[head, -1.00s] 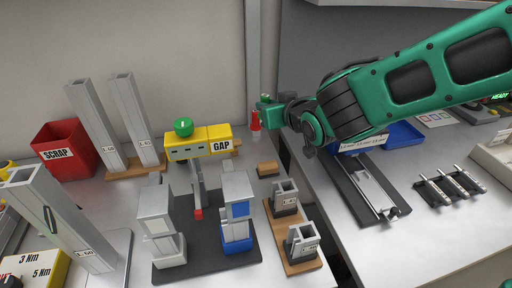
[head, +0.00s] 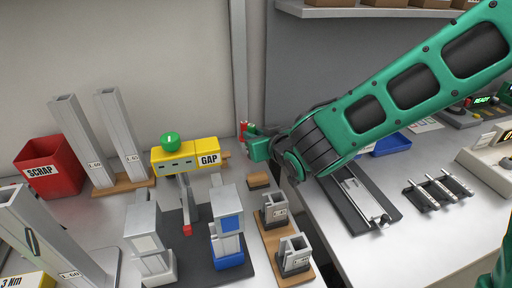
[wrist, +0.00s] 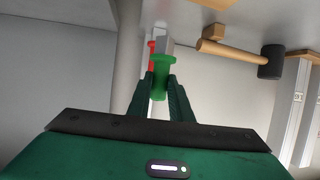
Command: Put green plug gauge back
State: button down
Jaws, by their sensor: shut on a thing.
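My gripper (head: 247,140) hangs above the back of the bench, to the right of the yellow GAP box (head: 180,158). In the wrist view its two fingers (wrist: 160,88) are shut on the green plug gauge (wrist: 163,75). The gauge's green handle shows between the fingertips, with a grey part beyond it and a red part beside it. In the head view only a small red part (head: 243,129) shows at the fingertips; the arm hides most of the gauge.
Two grey posts (head: 120,135) and a red SCRAP bin (head: 50,166) stand at left. Grey fixtures (head: 227,225) stand in front on a dark mat. A small wooden block (head: 259,180) lies below my gripper. The wrist view shows a black-headed mallet (wrist: 270,62).

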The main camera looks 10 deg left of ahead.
jog(key=shift+f, duration=2.05)
jog(key=c, duration=1.6)
grip_release()
jog(key=shift+f, duration=0.1)
